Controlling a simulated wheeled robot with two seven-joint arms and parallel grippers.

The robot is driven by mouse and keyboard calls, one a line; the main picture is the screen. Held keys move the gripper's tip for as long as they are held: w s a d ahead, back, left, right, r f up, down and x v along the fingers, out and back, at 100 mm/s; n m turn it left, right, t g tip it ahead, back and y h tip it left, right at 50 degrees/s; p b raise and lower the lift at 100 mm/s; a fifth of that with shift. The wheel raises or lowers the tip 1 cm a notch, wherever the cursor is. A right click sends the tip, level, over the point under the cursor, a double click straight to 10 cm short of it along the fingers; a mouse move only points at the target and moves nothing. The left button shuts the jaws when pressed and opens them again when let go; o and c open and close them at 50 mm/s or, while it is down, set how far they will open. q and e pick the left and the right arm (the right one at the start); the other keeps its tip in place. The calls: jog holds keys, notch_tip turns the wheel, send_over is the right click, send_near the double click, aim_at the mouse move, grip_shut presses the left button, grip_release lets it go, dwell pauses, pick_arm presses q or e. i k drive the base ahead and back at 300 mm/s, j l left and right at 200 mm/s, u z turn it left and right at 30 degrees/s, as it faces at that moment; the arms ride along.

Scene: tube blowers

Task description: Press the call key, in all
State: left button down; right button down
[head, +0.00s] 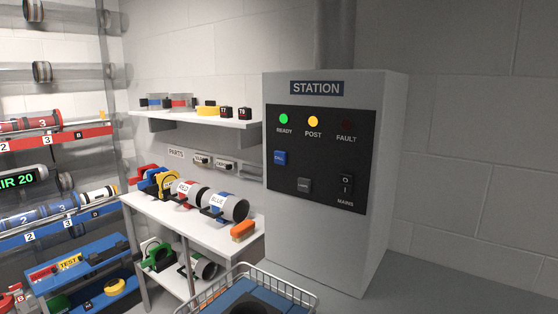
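A grey station cabinet (382,230) stands right of centre in the head view, with a "STATION" label on top. Its black panel (322,209) carries a blue key (280,158) at the left, which appears to be labelled "CALL". A grey key (304,185) sits lower and to its right, its label too small to read surely. The green READY lamp (283,119) and the yellow POST lamp (313,121) are lit. The FAULT lamp (347,123) is dark red and looks unlit. A MAINS switch (346,185) is at the lower right. Neither of my grippers is in view.
A wire basket (308,292) with a blue item stands in front of the cabinet. A white parts table (205,236) with cylinders marked RED and BLUE is to its left. A shelf (200,121) hangs above. Racks with tubes fill the far left. Floor right of the cabinet looks clear.

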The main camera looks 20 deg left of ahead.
aim_at(280, 157)
jog(key=j+z, duration=0.7)
jog(key=j, duration=0.25)
jog(key=k+j+z, duration=0.1)
jog(key=j+z, duration=0.2)
jog(key=j, duration=0.15)
jog(key=k+j+z, duration=0.15)
jog(key=j+z, duration=0.2)
jog(key=k+j+z, duration=0.2)
jog(key=j+z, duration=0.15)
jog(key=j, duration=0.15)
